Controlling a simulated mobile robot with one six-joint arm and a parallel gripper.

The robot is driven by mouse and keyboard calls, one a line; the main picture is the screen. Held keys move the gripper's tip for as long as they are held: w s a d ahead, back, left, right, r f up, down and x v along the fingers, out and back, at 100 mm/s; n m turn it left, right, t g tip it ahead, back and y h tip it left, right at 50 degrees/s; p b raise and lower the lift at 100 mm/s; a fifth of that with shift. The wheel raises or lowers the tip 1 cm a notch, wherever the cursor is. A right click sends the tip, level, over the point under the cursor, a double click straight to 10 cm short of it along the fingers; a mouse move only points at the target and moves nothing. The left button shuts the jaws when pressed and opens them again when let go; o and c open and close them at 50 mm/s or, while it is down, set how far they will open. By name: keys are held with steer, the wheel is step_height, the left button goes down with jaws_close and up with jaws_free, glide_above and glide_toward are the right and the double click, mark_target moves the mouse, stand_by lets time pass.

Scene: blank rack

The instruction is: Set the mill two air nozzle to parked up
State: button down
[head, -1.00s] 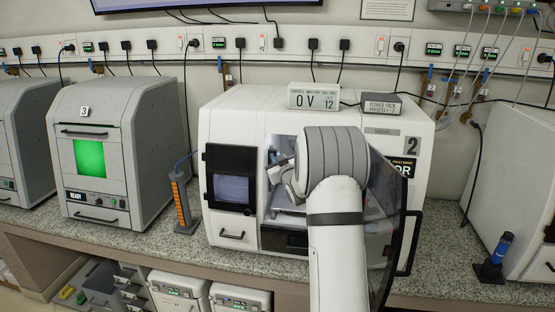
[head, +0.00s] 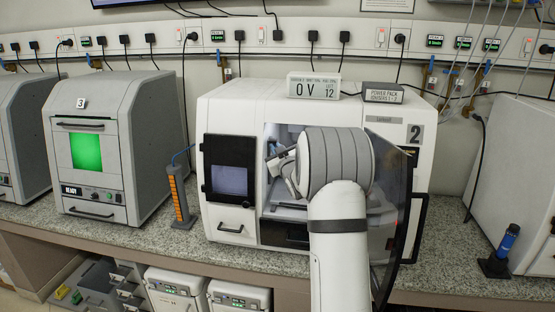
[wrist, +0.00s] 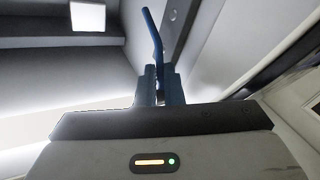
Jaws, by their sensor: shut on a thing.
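Mill two (head: 390,205) is the white machine marked "2", with its dark clear door swung open at the right. My arm reaches into its lit chamber, and in the head view my arm hides much of the inside. In the wrist view the air nozzle (wrist: 152,35) is a thin blue bent tube, rising from between my fingertips and leaning left at its top. My gripper (wrist: 160,88) has dark blue fingers shut on the nozzle's lower part. The nozzle's base is hidden behind the gripper.
In the wrist view a white block (wrist: 88,17) sits on a dark ledge at upper left, and a grey upright wall stands close right of the nozzle. The open door (head: 390,215) stands close to my arm. An orange-marked stand (head: 178,200) is left of the mill.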

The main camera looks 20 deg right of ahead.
stand_by(0.4)
steer(key=c, duration=1.8)
jaws_free()
steer(key=s+b, duration=0.1)
steer(key=s, duration=0.1)
steer(key=s+b, duration=0.1)
steer(key=s, duration=0.2)
steer(key=s+f+b, duration=0.1)
steer(key=s, duration=0.1)
steer(key=shift+s+a, duration=0.25)
steer(key=shift+s, duration=0.1)
